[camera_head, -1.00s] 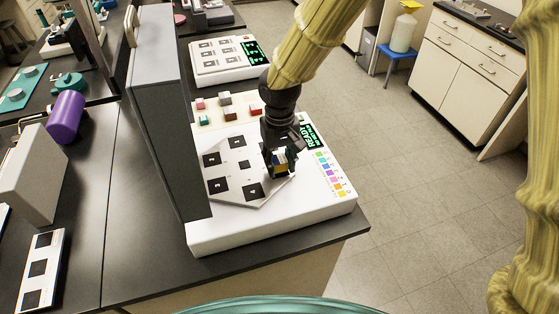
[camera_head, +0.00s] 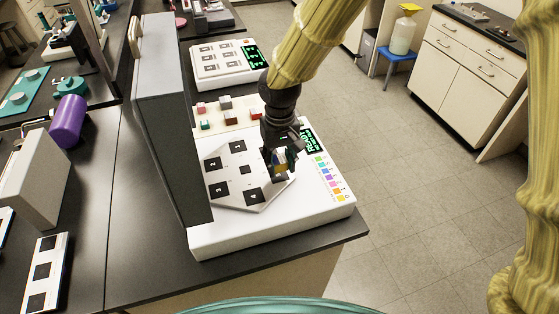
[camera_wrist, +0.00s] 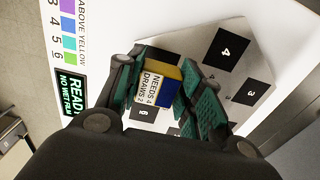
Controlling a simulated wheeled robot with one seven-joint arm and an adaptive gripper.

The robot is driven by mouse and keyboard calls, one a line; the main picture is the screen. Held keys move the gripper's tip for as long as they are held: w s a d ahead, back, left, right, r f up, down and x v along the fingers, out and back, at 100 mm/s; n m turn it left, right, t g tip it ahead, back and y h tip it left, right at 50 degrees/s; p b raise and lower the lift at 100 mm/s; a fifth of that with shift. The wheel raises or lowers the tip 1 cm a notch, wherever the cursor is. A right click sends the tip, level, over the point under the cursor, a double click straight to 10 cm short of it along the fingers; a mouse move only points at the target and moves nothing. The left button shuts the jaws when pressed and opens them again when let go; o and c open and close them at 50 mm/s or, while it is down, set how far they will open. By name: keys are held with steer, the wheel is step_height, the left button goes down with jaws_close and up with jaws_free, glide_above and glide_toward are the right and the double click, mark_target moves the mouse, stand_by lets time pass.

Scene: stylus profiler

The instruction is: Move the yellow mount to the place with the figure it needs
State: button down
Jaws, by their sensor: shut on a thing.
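The yellow mount (camera_wrist: 170,73) is a small block with a yellow face, a blue side and a white label reading "NEEDS 4 DRAWS 2". My gripper (camera_head: 281,166) is shut on it, with the mount between its fingers in the wrist view (camera_wrist: 166,88). The mount is over the right part of the pale stage plate (camera_head: 262,180); I cannot tell whether it touches. The black square numbered 4 (camera_head: 253,195) is at the plate's front and bare, and it also shows in the wrist view (camera_wrist: 226,46). The square numbered 3 (camera_head: 219,189) is to its left. My gripper hides part of the plate.
A tall grey housing (camera_head: 172,120) stands close to the plate's left. Several small coloured blocks (camera_head: 228,117) sit behind the plate. A colour key (camera_head: 326,178) and a "READY" display (camera_head: 307,138) are on the right of the white base (camera_head: 280,222). Floor lies beyond the bench edge.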

mark_target(280, 162)
steer(key=shift+r, duration=0.1)
steer(key=shift+r+p, duration=2.05)
steer(key=shift+r, duration=0.35)
